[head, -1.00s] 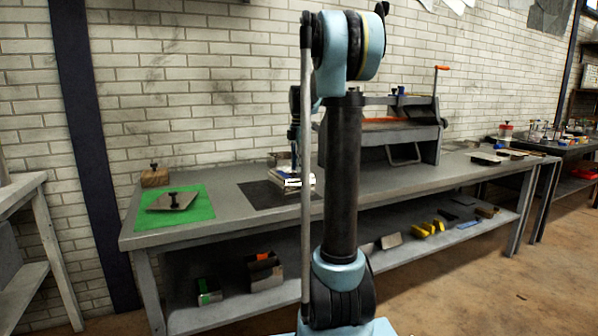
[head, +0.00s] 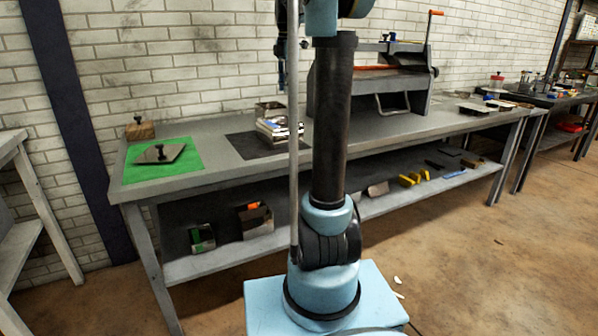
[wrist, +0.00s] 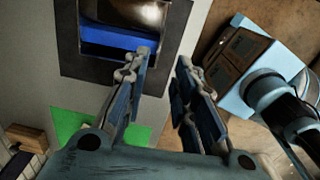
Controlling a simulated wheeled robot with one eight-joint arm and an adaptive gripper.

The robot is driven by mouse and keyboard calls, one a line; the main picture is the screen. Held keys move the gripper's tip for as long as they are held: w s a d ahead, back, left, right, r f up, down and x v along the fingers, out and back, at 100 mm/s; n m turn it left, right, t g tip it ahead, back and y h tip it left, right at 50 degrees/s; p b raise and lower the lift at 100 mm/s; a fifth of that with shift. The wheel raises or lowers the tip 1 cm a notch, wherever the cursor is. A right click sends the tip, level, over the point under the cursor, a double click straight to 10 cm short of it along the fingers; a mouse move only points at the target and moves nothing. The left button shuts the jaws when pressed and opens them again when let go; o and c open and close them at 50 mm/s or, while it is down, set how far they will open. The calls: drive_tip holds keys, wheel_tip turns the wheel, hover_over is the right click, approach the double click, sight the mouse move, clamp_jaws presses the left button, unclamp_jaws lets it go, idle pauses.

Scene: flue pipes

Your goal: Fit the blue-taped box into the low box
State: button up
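In the wrist view a box with a broad blue band (wrist: 117,38) lies on the black mat (wrist: 72,62), cut off by the top edge. A shiny brownish surface shows above the band. In the head view a pale, layered boxy stack (head: 280,129) and a grey metal box (head: 268,108) behind it stand at that mat. I cannot tell which of these is the low box. My gripper (wrist: 163,58) is open, its two fingers apart with nothing between them.
A green mat (head: 190,163) with a knobbed plate (head: 158,154) lies on the bench's left end. A large grey machine (head: 380,85) stands right of the black mat. Open boxes with green (head: 202,237) and orange (head: 255,220) marks sit on the lower shelf.

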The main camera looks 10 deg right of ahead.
drive_tip(key=s+a+f+m, duration=0.1)
drive_tip(key=s+f+m, duration=0.3)
drive_tip(key=s, duration=0.3)
drive_tip(key=s+f+m+t, duration=0.1)
drive_tip(key=s+f+m, duration=0.25)
drive_tip(key=s, duration=0.35)
drive_tip(key=s+a+f+m, duration=0.1)
drive_tip(key=s+f+m, duration=0.2)
drive_tip(key=s+f, duration=0.35)
drive_tip(key=s+f+m+t, duration=0.1)
drive_tip(key=s+f+m, duration=0.9)
drive_tip(key=s+f, duration=0.6)
drive_tip(key=shift+s+a+f, duration=0.25)
drive_tip(key=shift+s+f, duration=0.1)
drive_tip(key=shift+f, duration=0.05)
